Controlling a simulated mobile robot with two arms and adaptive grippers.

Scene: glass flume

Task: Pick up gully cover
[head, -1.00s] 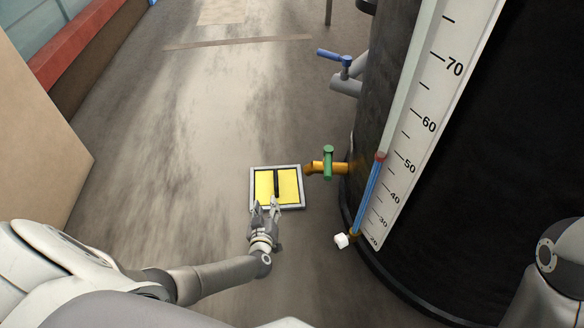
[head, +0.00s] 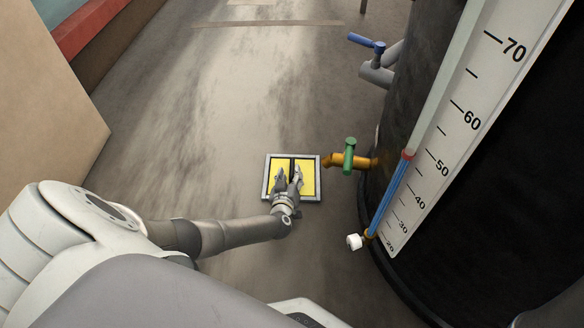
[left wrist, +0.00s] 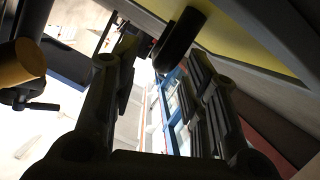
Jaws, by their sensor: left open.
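The gully cover (head: 309,180) is a yellow square plate in a grey frame on the floor, with a dark handle bar (head: 291,166) across its middle. My left gripper (head: 289,172) is open over the cover, its two fingers to either side of the bar's line. In the left wrist view the fingers (left wrist: 160,85) are apart, and the dark bar (left wrist: 180,38) shows between them towards the tips, against the yellow cover (left wrist: 237,35). I cannot tell whether the fingers touch it. My right gripper is not in view.
An orange pipe (head: 341,160) with a green tap handle (head: 349,156) juts from the black tank (head: 520,190) just right of the cover. A blue-handled tap (head: 366,42) is farther back. A white scale (head: 450,130) stands on the tank. The floor left of the cover is clear.

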